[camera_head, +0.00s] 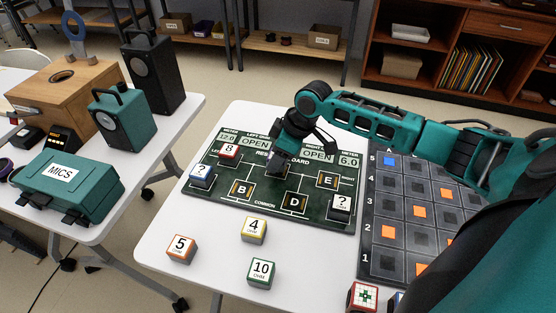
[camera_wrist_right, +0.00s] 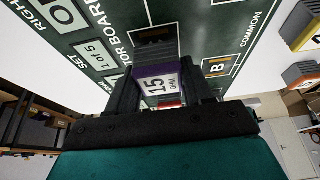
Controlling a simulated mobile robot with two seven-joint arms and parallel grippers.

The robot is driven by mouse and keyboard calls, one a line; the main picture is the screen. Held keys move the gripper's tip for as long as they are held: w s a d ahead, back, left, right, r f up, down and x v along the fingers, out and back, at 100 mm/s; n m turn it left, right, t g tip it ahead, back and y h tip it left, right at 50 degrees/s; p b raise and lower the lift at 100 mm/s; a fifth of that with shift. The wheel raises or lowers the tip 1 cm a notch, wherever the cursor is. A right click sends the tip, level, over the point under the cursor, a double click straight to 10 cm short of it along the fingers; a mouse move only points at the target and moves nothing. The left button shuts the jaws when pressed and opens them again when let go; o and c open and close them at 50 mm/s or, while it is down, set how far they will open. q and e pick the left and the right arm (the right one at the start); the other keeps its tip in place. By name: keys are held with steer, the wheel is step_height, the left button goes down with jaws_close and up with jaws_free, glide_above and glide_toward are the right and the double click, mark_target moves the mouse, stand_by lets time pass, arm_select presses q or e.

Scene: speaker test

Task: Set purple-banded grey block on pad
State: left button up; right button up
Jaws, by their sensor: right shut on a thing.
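My right gripper (camera_head: 280,162) reaches over the dark green resistor board (camera_head: 232,209). In the wrist view the right gripper (camera_wrist_right: 162,88) is shut on the purple-banded grey block (camera_wrist_right: 160,86), whose white face reads 15 OHM. A dark pad (camera_wrist_right: 157,48) on the board lies just beyond the block; I cannot tell whether they touch. In the head view the gripper largely hides the block and the board's upper middle. Pads B (camera_head: 241,189), D (camera_head: 295,202) and E (camera_head: 328,180) show on the board. My left gripper is not in view.
Blocks 8 (camera_head: 229,149), blue "?" (camera_head: 202,175) and black "?" (camera_head: 342,207) stand on the board. Blocks 5 (camera_head: 181,248), 4 (camera_head: 254,230) and 10 (camera_head: 262,273) stand in front. A dark grid panel (camera_head: 367,232) lies right. A teal MICS case (camera_head: 68,187) sits on another table.

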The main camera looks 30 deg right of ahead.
steer(key=shift+f, duration=0.7)
steer(key=shift+f, duration=0.1)
steer(key=o, duration=1.1)
steer(key=shift+f, duration=0.1)
steer(key=shift+c, duration=0.2)
steer(key=p+v, duration=0.2)
steer(key=v, duration=1)
